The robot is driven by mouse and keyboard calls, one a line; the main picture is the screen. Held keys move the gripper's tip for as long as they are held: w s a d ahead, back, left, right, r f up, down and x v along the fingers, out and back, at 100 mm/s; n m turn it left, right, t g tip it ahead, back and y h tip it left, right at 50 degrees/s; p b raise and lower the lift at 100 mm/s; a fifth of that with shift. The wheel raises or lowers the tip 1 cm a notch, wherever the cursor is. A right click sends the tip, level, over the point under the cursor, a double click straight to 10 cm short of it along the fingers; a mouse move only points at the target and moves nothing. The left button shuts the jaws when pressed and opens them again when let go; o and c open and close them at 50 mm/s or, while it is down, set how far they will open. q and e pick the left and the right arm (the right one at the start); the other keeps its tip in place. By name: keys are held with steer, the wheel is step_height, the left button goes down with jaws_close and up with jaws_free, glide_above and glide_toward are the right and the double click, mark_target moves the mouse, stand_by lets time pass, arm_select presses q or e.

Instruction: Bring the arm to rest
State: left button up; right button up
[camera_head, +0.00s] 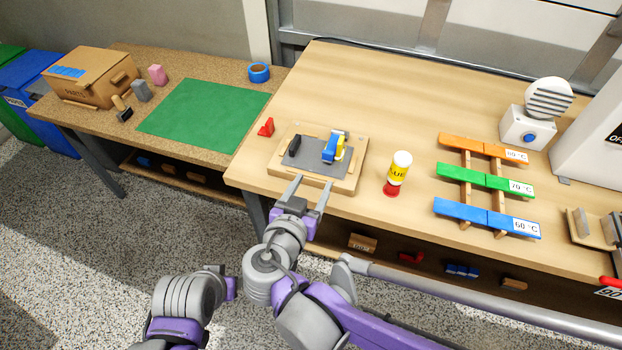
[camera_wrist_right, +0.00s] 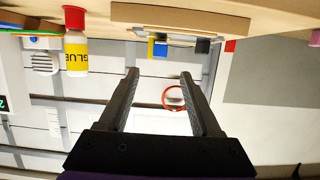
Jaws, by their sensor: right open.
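My right gripper (camera_head: 312,182) is open and empty at the front edge of a wooden tray with a grey pad. In the right wrist view its two fingers (camera_wrist_right: 159,75) are spread with nothing between them. The wooden tray (camera_head: 345,186) sits near the table's front edge, just beyond the fingertips. A blue block (camera_head: 329,147) with a yellow piece (camera_head: 340,150) and a black piece (camera_head: 294,146) sit on its pad. Whether the fingertips touch the tray, I cannot tell.
A glue bottle (camera_head: 400,168), red cap down, stands right of the tray. A small red piece (camera_head: 266,127) lies to its left. Orange, green (camera_head: 470,177) and blue temperature bars lie farther right. A green mat (camera_head: 203,115) covers part of the left table.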

steer(key=s+d+f+n+g+p, duration=0.1)
steer(key=s+d+f+g, duration=0.15)
steer(key=d, duration=0.45)
steer(key=s+d+f+g+p, duration=0.1)
steer(key=s+d+f+g, duration=0.15)
steer(key=d, duration=0.45)
steer(key=s+d+f+n+g+y+p, duration=0.2)
steer(key=s+d+g+y, duration=0.1)
steer(key=s, duration=0.5)
steer(key=shift+s+d+f+n+y, duration=0.35)
steer(key=shift+d+y, duration=0.15)
steer(key=shift+y, duration=0.3)
